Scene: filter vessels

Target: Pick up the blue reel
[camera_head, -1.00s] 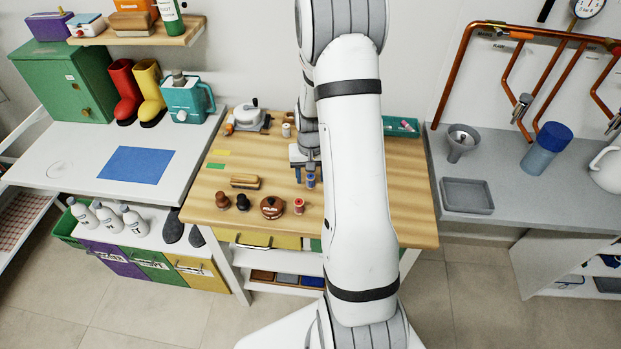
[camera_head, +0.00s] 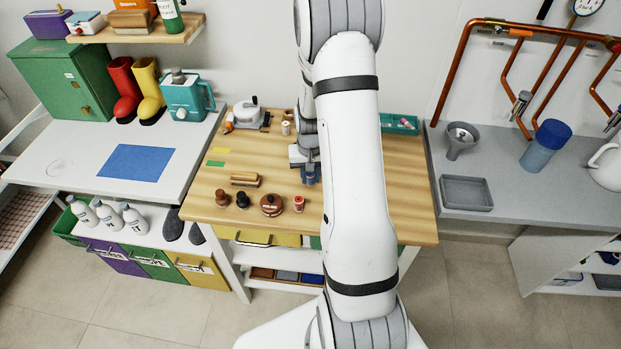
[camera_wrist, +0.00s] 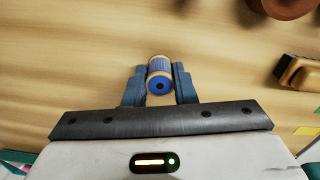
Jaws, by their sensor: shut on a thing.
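The blue reel (camera_wrist: 160,84) is in the wrist view, a small spool with a blue end facing the camera and a dark hole in its middle. My gripper (camera_wrist: 160,82) has one finger on each side of it and is shut on it. The wooden table top is close behind the reel; I cannot tell whether the reel touches it. In the head view my gripper (camera_head: 310,176) is low over the wooden table (camera_head: 240,180), and its fingers mostly hide the reel there.
A red reel (camera_head: 299,203), a round brown tin (camera_head: 272,205), dark stamps (camera_head: 243,200) and a brush (camera_head: 245,180) stand left of and in front of my gripper. A tape dispenser (camera_head: 248,116) is behind. A teal tray (camera_head: 400,124) lies at the back right.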

